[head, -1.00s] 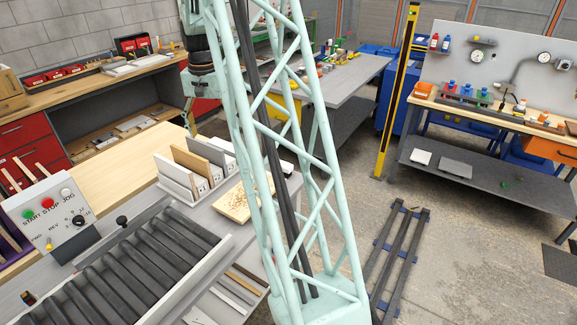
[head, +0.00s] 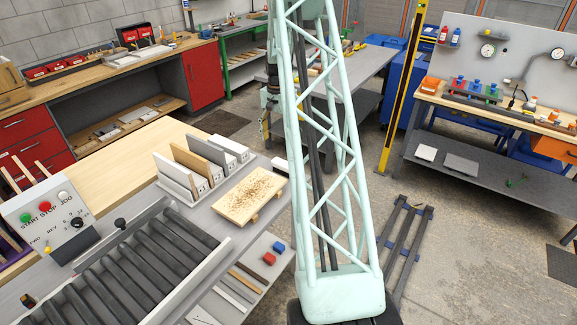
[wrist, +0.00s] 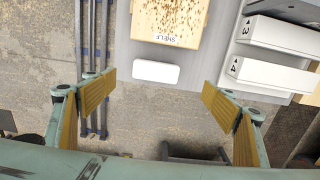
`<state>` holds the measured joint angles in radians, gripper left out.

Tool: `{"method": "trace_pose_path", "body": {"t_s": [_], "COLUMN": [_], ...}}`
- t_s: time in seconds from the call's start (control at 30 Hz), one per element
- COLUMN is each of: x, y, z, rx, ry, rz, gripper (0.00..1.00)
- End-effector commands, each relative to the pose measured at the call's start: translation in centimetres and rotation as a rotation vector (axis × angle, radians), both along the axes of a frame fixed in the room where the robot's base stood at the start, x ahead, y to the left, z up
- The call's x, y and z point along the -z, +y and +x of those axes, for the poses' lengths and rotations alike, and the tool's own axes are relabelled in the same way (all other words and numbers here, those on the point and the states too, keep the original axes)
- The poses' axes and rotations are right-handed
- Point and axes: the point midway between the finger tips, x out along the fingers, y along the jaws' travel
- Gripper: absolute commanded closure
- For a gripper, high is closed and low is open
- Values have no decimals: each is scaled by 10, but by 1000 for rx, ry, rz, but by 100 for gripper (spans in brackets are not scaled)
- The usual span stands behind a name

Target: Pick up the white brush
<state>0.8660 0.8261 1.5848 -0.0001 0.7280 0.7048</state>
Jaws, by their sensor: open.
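A plain white block with rounded corners, likely the white brush (wrist: 155,72), lies at the edge of the grey bench beside the speckled board (wrist: 170,20). It also shows in the head view (head: 280,163) as a small white shape past the board's far corner. Bristles cannot be seen. My gripper (wrist: 158,85) is open and empty, its yellow-padded fingers spread to either side of the white block in the wrist view. The height between them cannot be judged. In the head view my mast hides part of the arm.
Numbered white and wooden boards (head: 196,160) stand in a rack beside the speckled board. A roller conveyor (head: 135,262) and control box (head: 45,215) are at the left. Dark rails (head: 405,245) lie on the floor at the right.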

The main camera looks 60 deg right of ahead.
Motion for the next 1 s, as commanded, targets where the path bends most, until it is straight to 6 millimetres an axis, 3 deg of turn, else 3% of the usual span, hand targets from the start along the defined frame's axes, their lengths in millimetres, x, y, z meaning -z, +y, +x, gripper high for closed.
{"method": "trace_pose_path", "body": {"t_s": [0.67, 1.0], "x": [13, 47], "y": [-8, -7], "z": [-4, -4], "rx": [17, 17], "ry": [2, 3], "rz": [3, 4], "gripper": [22, 22]}}
